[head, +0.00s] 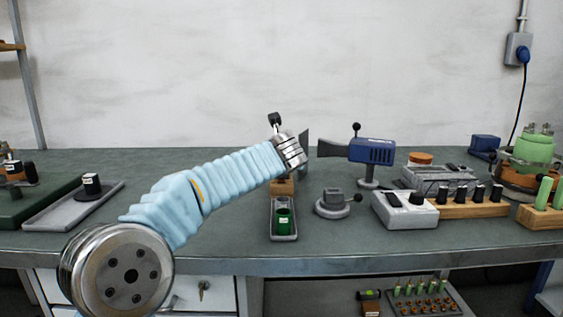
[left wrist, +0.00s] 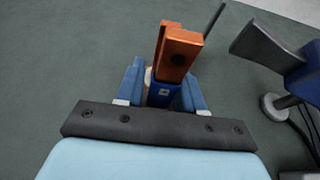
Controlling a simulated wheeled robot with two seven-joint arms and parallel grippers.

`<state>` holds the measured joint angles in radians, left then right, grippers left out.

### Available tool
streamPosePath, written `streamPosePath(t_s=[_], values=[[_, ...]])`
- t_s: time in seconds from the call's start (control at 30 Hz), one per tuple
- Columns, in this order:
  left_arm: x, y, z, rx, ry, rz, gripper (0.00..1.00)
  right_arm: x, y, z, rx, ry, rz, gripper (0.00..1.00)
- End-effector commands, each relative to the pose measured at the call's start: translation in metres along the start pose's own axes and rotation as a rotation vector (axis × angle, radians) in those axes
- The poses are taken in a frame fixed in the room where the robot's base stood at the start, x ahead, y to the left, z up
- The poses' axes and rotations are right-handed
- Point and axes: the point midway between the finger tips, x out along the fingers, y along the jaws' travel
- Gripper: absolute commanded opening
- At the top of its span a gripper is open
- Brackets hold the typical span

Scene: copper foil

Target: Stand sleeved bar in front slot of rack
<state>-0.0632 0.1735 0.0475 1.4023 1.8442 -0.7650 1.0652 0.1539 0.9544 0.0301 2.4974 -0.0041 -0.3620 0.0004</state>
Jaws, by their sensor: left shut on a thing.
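My left gripper (head: 297,152) reaches in from the left and hangs above the bench behind a small grey tray. In the left wrist view my left gripper (left wrist: 162,92) has its blue fingers shut on the sleeved bar (left wrist: 159,97), a dark blue piece with a small white mark. Orange-brown blocks (left wrist: 181,46), one with a dark round spot, stand just beyond the fingers; I cannot tell whether they belong to the bar or the rack. A brown block (head: 282,187), perhaps the rack, shows below the gripper in the head view. My right gripper is out of view.
The grey tray (head: 273,234) holds a green cup (head: 283,221). A blue machine with a dark nozzle (head: 372,151) stands to the right. A round grey fixture (head: 333,204) and a white control box (head: 404,212) sit nearer. Another grey tray (head: 55,217) lies at the left.

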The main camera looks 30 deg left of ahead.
Motion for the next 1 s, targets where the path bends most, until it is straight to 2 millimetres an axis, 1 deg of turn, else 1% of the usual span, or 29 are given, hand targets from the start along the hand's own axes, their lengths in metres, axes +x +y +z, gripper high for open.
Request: streamPosePath(t_s=[0.53,1.0], values=[[0.001,0.000,-0.002,-0.001,-0.001,0.000,0.00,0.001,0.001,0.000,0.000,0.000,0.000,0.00],[0.006,0.000,-0.014,0.000,-0.002,0.000,0.00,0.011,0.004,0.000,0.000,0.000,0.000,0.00]])
